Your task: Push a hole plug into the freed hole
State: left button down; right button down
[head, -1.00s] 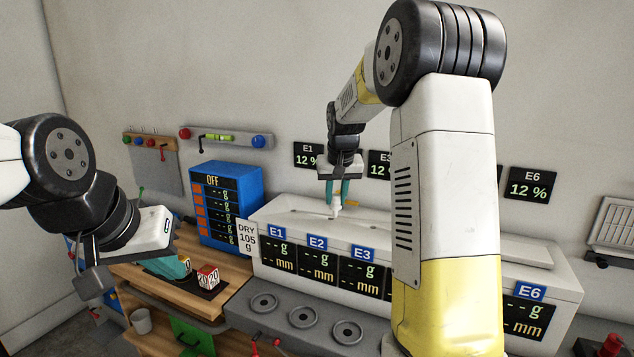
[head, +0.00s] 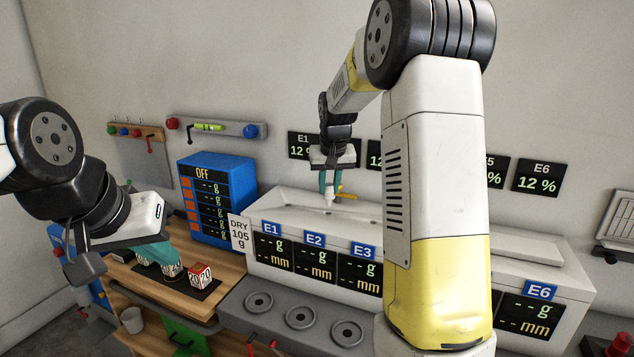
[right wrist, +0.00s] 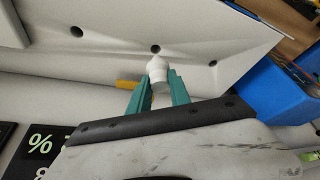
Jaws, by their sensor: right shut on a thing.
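My right gripper (head: 330,184) is shut on a white hole plug (head: 329,198) above the long white box. In the right wrist view the white plug (right wrist: 158,69) sits between the teal fingertips (right wrist: 158,90), its narrow end pointing at the box top. A dark open hole (right wrist: 155,48) lies just beyond the plug's tip; I cannot tell whether they touch. Two more holes, one to the left (right wrist: 76,31) and one to the right (right wrist: 213,63), show in the same surface.
A yellow-orange piece (head: 347,194) shows beside the right fingers. The white box (head: 280,203) carries display panels E1 to E6. A blue OFF unit (head: 215,185) stands left of it. Several cubes, one red and white (head: 200,274), sit on a dark strip near my left gripper.

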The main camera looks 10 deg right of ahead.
aim_at(329, 196)
jog(key=shift+f, duration=0.5)
jog(key=shift+f, duration=1.95)
dwell(0.8)
jog(key=c, duration=1.1)
grip_release()
jog(key=shift+r, duration=0.1)
jog(key=v, duration=0.7)
jog(key=shift+s+r, duration=0.1)
jog(key=shift+r, duration=0.2)
